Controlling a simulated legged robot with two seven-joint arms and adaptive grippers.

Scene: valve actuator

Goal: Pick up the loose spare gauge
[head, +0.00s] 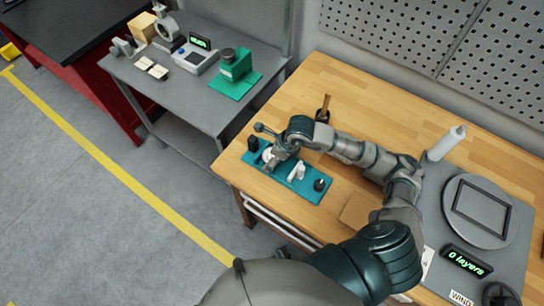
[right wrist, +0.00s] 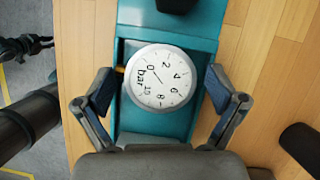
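The spare gauge (right wrist: 160,77) is a round white dial marked "bar", with a silver rim and a brass stem at its left. It lies face up in a square recess of the teal tray (right wrist: 205,45). My right gripper (right wrist: 158,91) is open above it, one finger on each side and apart from the rim. In the head view my right gripper (head: 270,160) is over the left part of the teal tray (head: 309,189) and mostly hides the gauge. A small dark part by the bench's front edge looks like my left gripper (head: 284,251); its fingers are unclear.
The tray also holds white fittings (head: 297,172) and a black knob (head: 319,185). A brown-handled tool (head: 324,108) stands behind. A white roll (head: 446,143) and a round turntable (head: 463,232) are at right. Bare wood lies behind the tray.

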